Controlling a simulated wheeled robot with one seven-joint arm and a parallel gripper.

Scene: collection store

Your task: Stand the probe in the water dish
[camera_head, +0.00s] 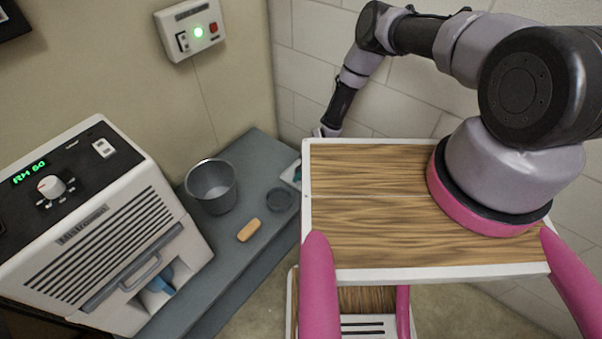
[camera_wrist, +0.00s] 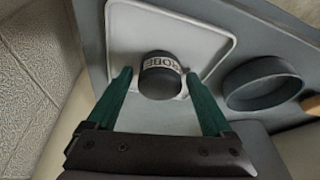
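The probe (camera_wrist: 160,78), a short dark cylinder with a white band lettered "ROBE", is over a white tray in the wrist view. My gripper (camera_wrist: 158,74) is open, with one green finger on each side of the probe and a narrow gap showing at both sides. The likely water dish (camera_wrist: 262,84), a round, shallow dark dish, stands right of the tray. The dish (camera_head: 279,200) also shows on the grey bench in the head view. There, my wooden top hides most of the tray and the probe.
The white tray (camera_wrist: 208,25) has a raised rim. A switch box (camera_head: 190,29) with a green light is on the wall.

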